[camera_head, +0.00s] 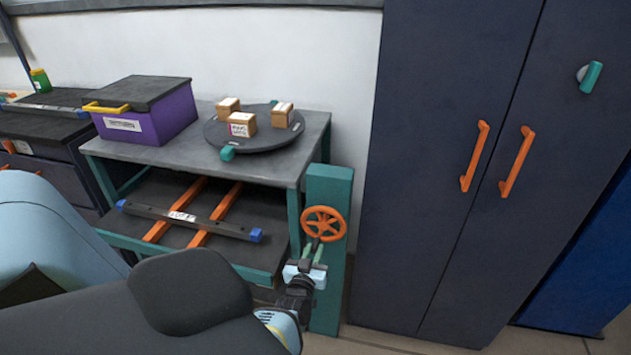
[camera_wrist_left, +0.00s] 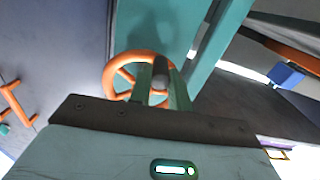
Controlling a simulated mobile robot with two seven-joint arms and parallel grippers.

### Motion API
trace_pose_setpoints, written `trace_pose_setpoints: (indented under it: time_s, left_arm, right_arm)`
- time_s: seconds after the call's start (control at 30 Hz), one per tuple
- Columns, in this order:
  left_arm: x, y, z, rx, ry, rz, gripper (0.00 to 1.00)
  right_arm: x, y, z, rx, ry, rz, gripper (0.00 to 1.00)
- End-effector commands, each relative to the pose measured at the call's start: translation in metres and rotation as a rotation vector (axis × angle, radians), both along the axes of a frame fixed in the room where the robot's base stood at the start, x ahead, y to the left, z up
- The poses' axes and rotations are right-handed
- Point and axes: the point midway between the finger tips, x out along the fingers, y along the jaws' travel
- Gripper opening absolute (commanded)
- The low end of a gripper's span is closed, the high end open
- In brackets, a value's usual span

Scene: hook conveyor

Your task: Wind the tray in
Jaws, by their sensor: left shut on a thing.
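An orange handwheel (camera_head: 324,223) is mounted on a teal post (camera_head: 328,185) at the table's right front corner. My left gripper (camera_head: 316,252) is shut on the wheel's dark grip. In the left wrist view the dark grip (camera_wrist_left: 161,74) stands between the two teal fingers, in front of the orange wheel (camera_wrist_left: 119,84). A dark tray (camera_head: 262,255) sits low under the table top, with its front part showing. On it lie orange rails (camera_head: 213,219) and a dark bar (camera_head: 190,217) with blue ends. The tray's rear is hidden in shadow. My right gripper is not in view.
The grey table (camera_head: 284,168) bears a purple box (camera_head: 160,125) with a dark lid and a round turntable (camera_head: 262,143) with small cartons. A tall dark cabinet (camera_head: 425,150) with orange handles stands close on the right. My left arm covers the lower left.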

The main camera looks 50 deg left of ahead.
Motion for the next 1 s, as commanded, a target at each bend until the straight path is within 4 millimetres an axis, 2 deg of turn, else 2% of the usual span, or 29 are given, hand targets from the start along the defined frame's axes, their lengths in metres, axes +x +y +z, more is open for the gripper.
trace_pose_setpoints:
  time_s: [0.5, 0.53, 0.7, 1.0]
  left_arm:
    - [-0.0014, 0.0015, -0.0005, 0.018, 0.013, 0.001, 0.00]
    - [-0.0014, 0.0015, -0.0005, 0.018, 0.013, 0.001, 0.20]
    - [-0.0012, 0.0015, -0.0001, 0.017, 0.012, 0.001, 0.41]
    - [-0.0022, 0.0003, 0.0003, 0.017, 0.012, 0.000, 0.41]
  right_arm:
    - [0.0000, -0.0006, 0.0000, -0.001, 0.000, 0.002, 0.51]
    - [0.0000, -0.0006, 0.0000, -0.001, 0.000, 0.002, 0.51]
    - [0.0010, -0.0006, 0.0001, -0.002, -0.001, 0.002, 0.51]
    - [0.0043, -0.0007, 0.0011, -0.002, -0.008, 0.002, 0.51]
